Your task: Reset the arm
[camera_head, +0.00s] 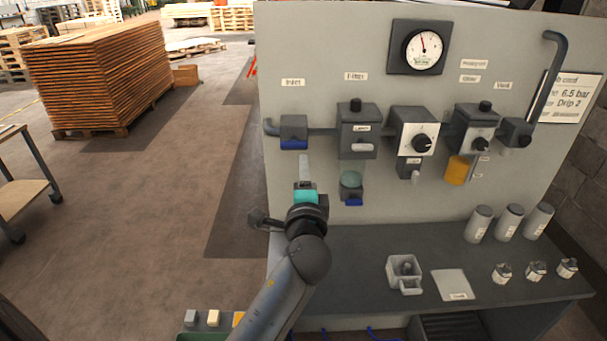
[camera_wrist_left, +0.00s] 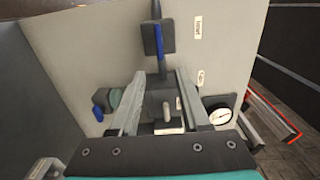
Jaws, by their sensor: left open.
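My left arm comes up from the bottom of the head view, with its teal-banded left gripper (camera_head: 305,172) in front of the grey panel (camera_head: 330,55). The gripper points up toward the panel, below the inlet valve (camera_head: 294,130) and left of the filter's greenish bowl (camera_head: 351,180). In the left wrist view its two fingers (camera_wrist_left: 161,88) are apart. The grey filter block (camera_wrist_left: 161,112) shows between them, apparently beyond the fingertips; I cannot tell the exact gap. My right gripper is out of view.
The panel carries a pressure gauge (camera_head: 424,48), a dial regulator (camera_head: 414,133) and a yellow part (camera_head: 457,170). Open floor (camera_head: 150,220) lies left, before stacked planks (camera_head: 98,75).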

